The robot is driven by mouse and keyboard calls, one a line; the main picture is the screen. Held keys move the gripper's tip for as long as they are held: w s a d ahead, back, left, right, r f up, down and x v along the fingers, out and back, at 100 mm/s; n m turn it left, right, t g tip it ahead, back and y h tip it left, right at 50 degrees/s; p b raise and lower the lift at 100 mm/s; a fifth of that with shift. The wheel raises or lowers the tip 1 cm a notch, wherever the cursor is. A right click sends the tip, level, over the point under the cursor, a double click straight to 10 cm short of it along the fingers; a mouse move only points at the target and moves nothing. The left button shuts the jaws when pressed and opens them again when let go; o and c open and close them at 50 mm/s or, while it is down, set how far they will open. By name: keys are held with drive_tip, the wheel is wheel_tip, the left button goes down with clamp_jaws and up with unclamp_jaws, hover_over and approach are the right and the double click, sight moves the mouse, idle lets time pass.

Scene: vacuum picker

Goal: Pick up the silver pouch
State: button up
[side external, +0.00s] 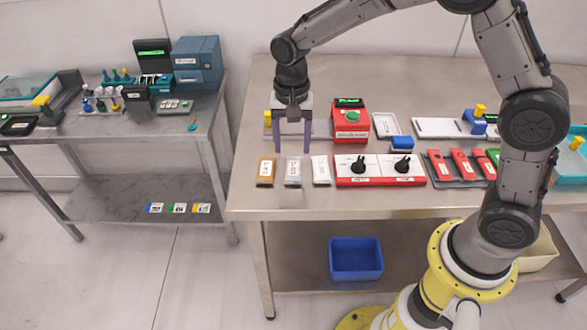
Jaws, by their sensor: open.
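The silver pouch (293,172) lies on the steel table near its front left edge, with a pale label on it. It is the middle one of three small pouches in a row. My gripper (293,150) points down with its two purple fingers apart and nothing between them. The fingertips appear just behind or above the far end of the silver pouch. I cannot tell their exact height, and I see no contact with it.
A gold-brown pouch (266,171) lies just left of the silver one and a white pouch (321,170) just right. A red-and-white panel with black knobs (379,170) is further right. A red device (351,122) stands behind. Bare table lies in front of the pouches.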

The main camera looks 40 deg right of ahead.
sight(293, 167)
drive_tip(key=shift+s+d+f, duration=0.1)
drive_tip(key=shift+d+f, duration=0.05)
drive_tip(key=shift+f, duration=3)
clamp_jaws()
